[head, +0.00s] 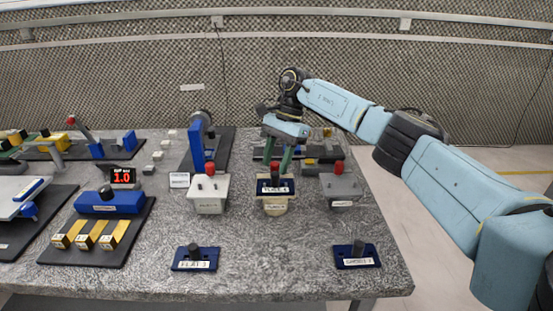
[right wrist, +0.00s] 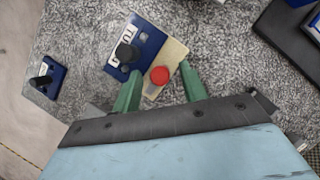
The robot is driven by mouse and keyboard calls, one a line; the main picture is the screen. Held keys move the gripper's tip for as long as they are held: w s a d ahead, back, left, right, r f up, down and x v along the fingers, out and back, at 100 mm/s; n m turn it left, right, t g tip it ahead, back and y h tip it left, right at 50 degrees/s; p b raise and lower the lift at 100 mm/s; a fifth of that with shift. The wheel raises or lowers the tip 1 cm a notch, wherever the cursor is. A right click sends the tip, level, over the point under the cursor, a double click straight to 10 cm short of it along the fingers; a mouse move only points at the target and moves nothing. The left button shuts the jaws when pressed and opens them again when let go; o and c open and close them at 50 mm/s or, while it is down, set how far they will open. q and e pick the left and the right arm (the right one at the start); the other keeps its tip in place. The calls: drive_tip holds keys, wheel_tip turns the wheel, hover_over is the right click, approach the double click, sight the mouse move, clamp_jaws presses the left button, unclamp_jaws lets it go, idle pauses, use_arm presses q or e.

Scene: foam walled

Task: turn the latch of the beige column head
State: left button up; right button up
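The beige column head (head: 276,209) stands near the middle of the table, between a white and a grey one. A blue plate (head: 263,187) with a black knob and a label lies on its top. A red knob (head: 274,167), apparently its latch, sits behind the plate; it also shows in the right wrist view (right wrist: 159,75). My right gripper (head: 278,164) is above and behind the beige head. Its green fingers (right wrist: 160,87) are apart, one on each side of the red knob, with visible gaps. I cannot tell how high they are above it. My left gripper is not in view.
The white head (head: 208,204) and grey head (head: 341,198), each with a red knob, stand close on either side. Two blue plates with black knobs, left (head: 205,265) and right (head: 345,263), lie in front. Table between them is clear.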

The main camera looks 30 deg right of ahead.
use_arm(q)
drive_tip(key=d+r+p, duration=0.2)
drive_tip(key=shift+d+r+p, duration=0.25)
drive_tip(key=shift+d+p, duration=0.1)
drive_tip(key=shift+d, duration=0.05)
use_arm(e)
drive_tip(key=v, duration=1.3)
drive_tip(key=shift+r, duration=0.2)
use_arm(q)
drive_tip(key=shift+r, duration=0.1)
